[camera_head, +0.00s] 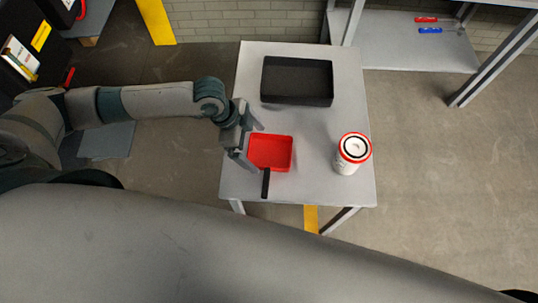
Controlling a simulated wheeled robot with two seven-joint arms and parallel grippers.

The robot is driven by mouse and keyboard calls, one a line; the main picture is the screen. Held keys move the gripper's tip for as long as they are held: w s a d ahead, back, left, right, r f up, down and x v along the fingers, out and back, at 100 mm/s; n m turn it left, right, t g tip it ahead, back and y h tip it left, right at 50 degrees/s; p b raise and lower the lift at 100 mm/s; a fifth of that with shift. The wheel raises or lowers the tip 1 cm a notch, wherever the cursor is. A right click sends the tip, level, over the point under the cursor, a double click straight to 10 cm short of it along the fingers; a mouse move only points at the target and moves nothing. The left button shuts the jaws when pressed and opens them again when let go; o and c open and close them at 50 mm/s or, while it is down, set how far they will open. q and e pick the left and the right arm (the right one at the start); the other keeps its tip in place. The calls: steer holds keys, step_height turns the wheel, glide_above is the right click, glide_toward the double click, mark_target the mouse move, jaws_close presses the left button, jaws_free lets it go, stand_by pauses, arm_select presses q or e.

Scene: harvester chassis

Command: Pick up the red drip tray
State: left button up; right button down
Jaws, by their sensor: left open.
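The red drip tray (271,153) lies on the grey table (310,188), left of the table's middle. It is a shallow, square red tray with a raised rim. My left gripper (254,148) is open at the tray's left side, with its fingers close to the left rim. I cannot tell whether the fingers touch the tray. My right gripper is not in view.
A black tray (297,82) lies behind the red tray. A white canister with a red rim (352,152) stands to the right. A black bar (265,184) lies just in front of the red tray. A shelf (410,48) stands at the back right.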

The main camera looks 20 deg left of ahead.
arm_select(q)
steer(key=shift+x, duration=0.75)
steer(key=c, duration=1)
steer(key=shift+r, duration=0.2)
step_height(320, 180, up, 10)
steer(key=shift+f+b, duration=0.15)
steer(key=shift+b, duration=0.8)
